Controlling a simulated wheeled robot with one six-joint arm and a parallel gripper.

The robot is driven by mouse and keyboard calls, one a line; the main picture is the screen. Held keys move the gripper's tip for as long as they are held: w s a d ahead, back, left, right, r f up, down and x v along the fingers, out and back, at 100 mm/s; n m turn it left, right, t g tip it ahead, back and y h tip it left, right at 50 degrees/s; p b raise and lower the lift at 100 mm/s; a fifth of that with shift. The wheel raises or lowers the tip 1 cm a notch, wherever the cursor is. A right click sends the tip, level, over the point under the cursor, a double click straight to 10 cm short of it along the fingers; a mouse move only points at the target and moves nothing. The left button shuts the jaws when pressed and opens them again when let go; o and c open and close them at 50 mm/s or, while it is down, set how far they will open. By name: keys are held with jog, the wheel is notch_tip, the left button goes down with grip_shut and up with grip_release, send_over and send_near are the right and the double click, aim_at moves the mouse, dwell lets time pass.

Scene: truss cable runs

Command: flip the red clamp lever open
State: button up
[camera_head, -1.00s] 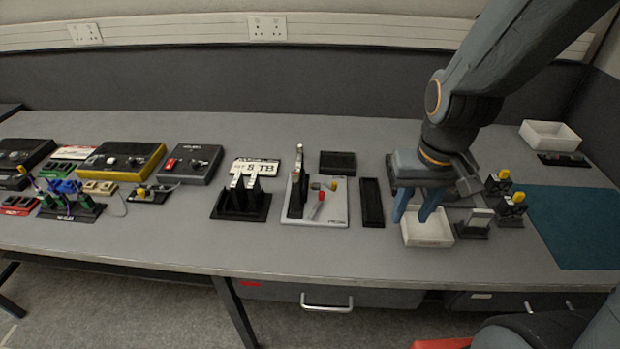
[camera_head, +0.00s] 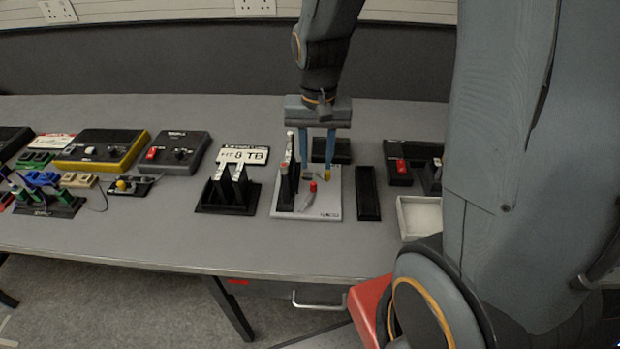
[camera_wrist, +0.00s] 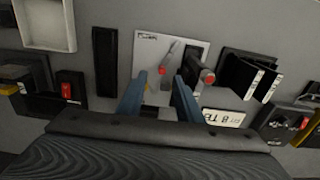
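A light grey plate (camera_head: 325,210) carries a silver lever with a red tip (camera_head: 313,187), lying low and slanted. In the wrist view the red-tipped lever (camera_wrist: 163,70) lies just beyond and between my fingertips. A dark upright piece (camera_head: 288,183) stands at the plate's left side; in the wrist view it has a red end (camera_wrist: 208,76). A small yellow piece (camera_head: 327,176) sits at the plate's back. My gripper (camera_head: 318,166) is open and empty, fingers pointing down over the back of the plate. I see no contact with the lever.
A black slotted holder (camera_head: 228,200) stands left of the plate, a long black block (camera_head: 367,193) right of it. A black box (camera_head: 331,150) lies behind. A white tray (camera_head: 418,216) is further right, partly hidden by my arm. Bare table lies in front.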

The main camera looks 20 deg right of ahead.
aim_at(313, 183)
jog(key=shift+w+a+f+m, duration=0.1)
jog(key=shift+w+f+m, duration=0.3)
jog(key=shift+w+f, duration=0.35)
jog(key=shift+f+p, duration=0.6)
jog(key=shift+f, duration=3.1)
grip_shut()
